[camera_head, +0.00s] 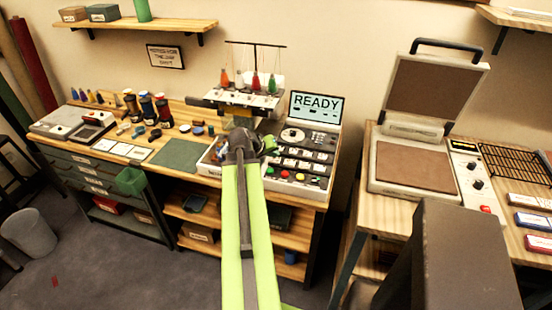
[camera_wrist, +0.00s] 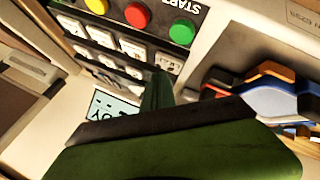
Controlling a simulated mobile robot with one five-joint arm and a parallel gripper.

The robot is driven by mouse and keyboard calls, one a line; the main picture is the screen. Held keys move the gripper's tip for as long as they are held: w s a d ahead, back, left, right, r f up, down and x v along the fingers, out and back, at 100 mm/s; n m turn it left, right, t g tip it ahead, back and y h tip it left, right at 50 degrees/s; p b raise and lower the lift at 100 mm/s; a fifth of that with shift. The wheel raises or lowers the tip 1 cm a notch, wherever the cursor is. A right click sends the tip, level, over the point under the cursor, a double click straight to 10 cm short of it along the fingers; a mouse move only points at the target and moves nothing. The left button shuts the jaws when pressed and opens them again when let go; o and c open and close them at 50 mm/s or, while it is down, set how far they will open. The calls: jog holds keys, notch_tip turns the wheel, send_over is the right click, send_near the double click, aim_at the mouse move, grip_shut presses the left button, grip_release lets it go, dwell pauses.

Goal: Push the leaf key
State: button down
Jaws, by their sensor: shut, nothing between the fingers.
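The embroidery machine's control panel (camera_head: 297,168) has rows of pale picture keys, and the keys (camera_wrist: 132,48) show upside down in the wrist view. Their pictures are too small or blurred to tell which one is the leaf key. My gripper (camera_head: 268,145) is over the left side of the panel in the head view. In the wrist view its dark green shut fingers (camera_wrist: 158,92) point up at the end of the key rows, close to the last keys. Contact cannot be told. The fingers hide part of the panel. The screen (camera_head: 316,106) reads READY.
Red (camera_wrist: 138,15), yellow and green round buttons sit beside the keys, next to a START label. Coloured tools (camera_wrist: 265,90) lie in a tray beside the panel. Thread cones (camera_head: 240,79) stand on the machine behind. A heat press (camera_head: 415,165) stands on the right table.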

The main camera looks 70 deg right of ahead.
aim_at(274, 161)
jog(key=shift+f+b, duration=0.4)
jog(key=shift+f, duration=0.15)
dwell(0.5)
jog(key=shift+r, duration=0.1)
jog(key=shift+r+p, duration=0.85)
jog(key=shift+p, duration=0.1)
notch_tip(274, 161, up, 6)
jog(key=p, duration=0.6)
